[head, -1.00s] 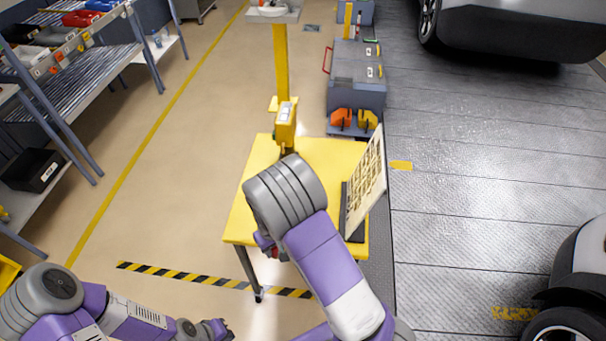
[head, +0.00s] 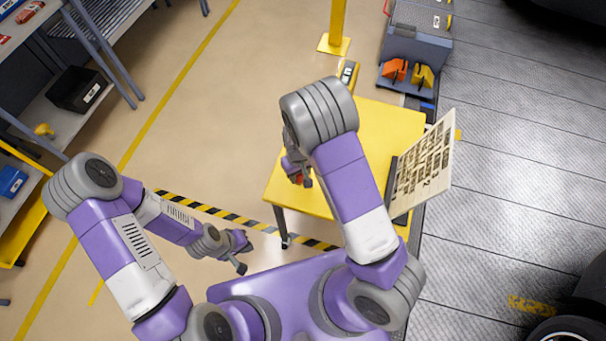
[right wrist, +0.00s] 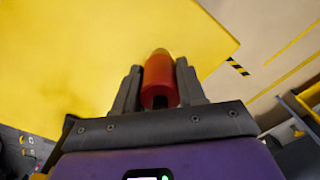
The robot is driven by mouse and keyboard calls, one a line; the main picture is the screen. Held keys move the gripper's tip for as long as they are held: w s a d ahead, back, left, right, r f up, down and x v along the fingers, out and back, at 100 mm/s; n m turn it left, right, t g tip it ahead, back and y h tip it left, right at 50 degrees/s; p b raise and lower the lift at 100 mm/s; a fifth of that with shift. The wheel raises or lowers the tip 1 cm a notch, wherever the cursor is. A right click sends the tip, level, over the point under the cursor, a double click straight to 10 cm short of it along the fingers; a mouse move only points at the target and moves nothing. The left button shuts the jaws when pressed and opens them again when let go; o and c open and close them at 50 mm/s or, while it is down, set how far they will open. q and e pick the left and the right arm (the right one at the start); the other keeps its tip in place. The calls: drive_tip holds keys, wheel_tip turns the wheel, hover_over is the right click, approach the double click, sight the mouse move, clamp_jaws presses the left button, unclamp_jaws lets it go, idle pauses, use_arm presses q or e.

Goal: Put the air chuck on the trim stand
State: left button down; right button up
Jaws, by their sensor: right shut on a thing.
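A red cylinder with a pale tip, apparently the air chuck (right wrist: 158,78), is held between the two fingers of my right gripper (right wrist: 157,85). In the head view my right gripper (head: 299,172) hangs at the left part of a yellow-topped table (head: 385,122), which looks like the trim stand, and is partly hidden by my forearm. A bit of red shows there. In the right wrist view the yellow top (right wrist: 70,60) lies beyond the red cylinder, with a gap I cannot judge. My left gripper (head: 242,257) hangs over the floor left of the table, too small to read.
A tilted printed board (head: 425,168) stands at the table's right edge. A yellow post (head: 336,25) and a grey cabinet with orange and yellow blocks (head: 415,50) are behind it. Shelves (head: 85,90) line the left. The yellow top looks largely clear.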

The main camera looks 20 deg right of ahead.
sight(299, 179)
wheel_tip(299, 179, down, 3)
drive_tip(key=shift+f, duration=0.4)
drive_tip(key=shift+f+b, duration=0.15)
drive_tip(key=shift+b, duration=0.2)
drive_tip(key=o, duration=0.8)
drive_tip(key=shift+o, duration=0.2)
